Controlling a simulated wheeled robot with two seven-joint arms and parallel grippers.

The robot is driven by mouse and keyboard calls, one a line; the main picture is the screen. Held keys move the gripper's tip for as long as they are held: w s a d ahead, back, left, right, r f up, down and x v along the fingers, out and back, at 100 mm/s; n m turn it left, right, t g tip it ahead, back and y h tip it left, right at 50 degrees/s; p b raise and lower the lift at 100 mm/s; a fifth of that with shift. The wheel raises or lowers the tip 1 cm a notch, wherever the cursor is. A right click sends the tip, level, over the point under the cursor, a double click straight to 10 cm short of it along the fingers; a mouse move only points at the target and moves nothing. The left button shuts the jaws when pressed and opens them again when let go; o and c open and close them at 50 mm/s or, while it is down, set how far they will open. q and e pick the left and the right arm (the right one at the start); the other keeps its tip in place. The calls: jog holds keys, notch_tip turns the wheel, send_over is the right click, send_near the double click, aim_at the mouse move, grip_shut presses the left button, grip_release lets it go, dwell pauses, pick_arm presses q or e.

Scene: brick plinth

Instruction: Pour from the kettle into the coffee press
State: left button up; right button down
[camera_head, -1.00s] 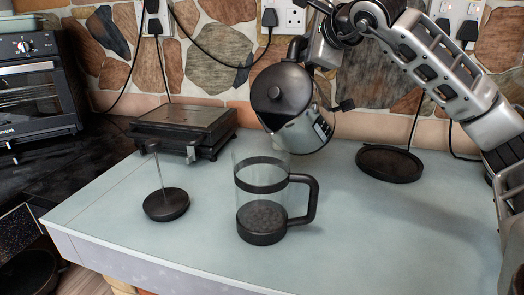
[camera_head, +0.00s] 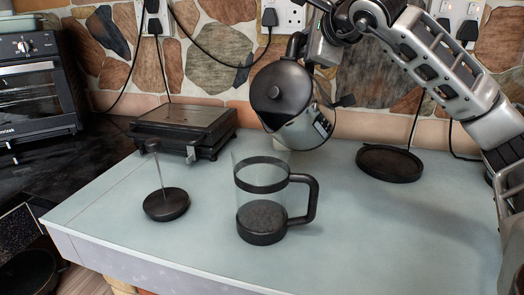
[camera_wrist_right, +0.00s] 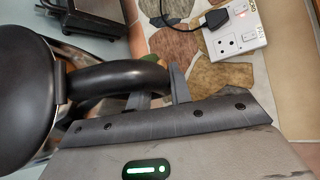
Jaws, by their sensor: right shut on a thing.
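The kettle (camera_head: 306,122), silver with a black lid, is held in the air and tilted to the left, above and behind the coffee press. My right gripper (camera_head: 322,48) is shut on the kettle's black handle; the right wrist view shows the handle (camera_wrist_right: 120,78) between the fingers. The coffee press (camera_head: 262,205) is a glass jug with black bands and a black handle on its right. It stands upright with dark contents at the bottom. No stream of water is visible. The press's plunger lid (camera_head: 166,204) lies on the counter to the left, rod upward. My left gripper is not in view.
A black kettle base (camera_head: 389,163) sits on the counter at right. A dark flat appliance (camera_head: 185,128) stands at back left, an oven (camera_head: 38,90) at far left. Sockets (camera_head: 285,15) and cables are on the stone wall. The pale counter (camera_head: 390,230) is clear at front right.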

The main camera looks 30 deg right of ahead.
aim_at(291, 56)
jog(key=shift+s+a+r+n+t+h, duration=0.25)
jog(key=shift+a+r, duration=0.15)
jog(key=shift+r, duration=0.25)
jog(key=shift+s+a+r+n+t+h, duration=0.15)
jog(key=shift+s+a+r+n+t, duration=0.2)
jog(key=shift+r, duration=0.3)
dwell(1.0)
jog(key=shift+s+a+r+n+t, duration=0.2)
jog(key=shift+s+a+r+t, duration=0.1)
jog(key=shift+a+r, duration=0.2)
jog(key=shift+s+a+r+n+t, duration=0.25)
jog(key=shift+a+r, duration=0.15)
jog(key=shift+a, duration=0.2)
dwell(1.3)
jog(key=shift+s+a+r+n+t+h+b, duration=0.1)
jog(key=shift+s+a+r+h, duration=0.15)
jog(key=shift+a, duration=0.2)
jog(key=shift+s+a+r+n+t+h+b, duration=0.15)
jog(key=shift+s+a, duration=0.15)
jog(key=shift+a, duration=0.2)
jog(key=shift+s+a+r+n+t+h+b, duration=0.1)
jog(key=shift+s+a+r, duration=0.15)
jog(key=shift+a, duration=0.2)
dwell(1.9)
